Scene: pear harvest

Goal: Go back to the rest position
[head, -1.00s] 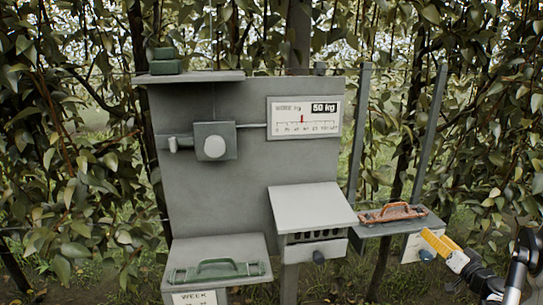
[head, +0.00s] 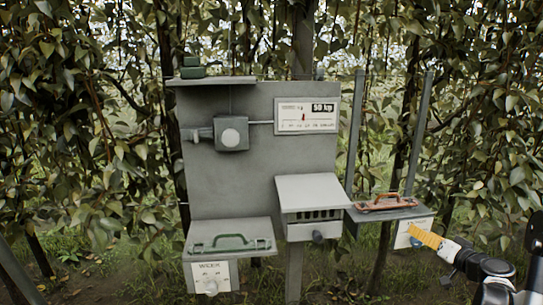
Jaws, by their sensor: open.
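My gripper (head: 418,233) is at the lower right of the head view, at the end of my dark arm. Its yellow part points up and left, in front of the white label plate under the right shelf. The two fingertips cannot be told apart at this size, and nothing shows held in it. The orange-brown handled piece (head: 392,202) lies on the right shelf (head: 362,215), above the gripper and apart from it in the picture.
A green handled piece (head: 230,243) lies on the lower left shelf. A sloped-top box (head: 312,192) stands at centre. Leafy trees stand behind.

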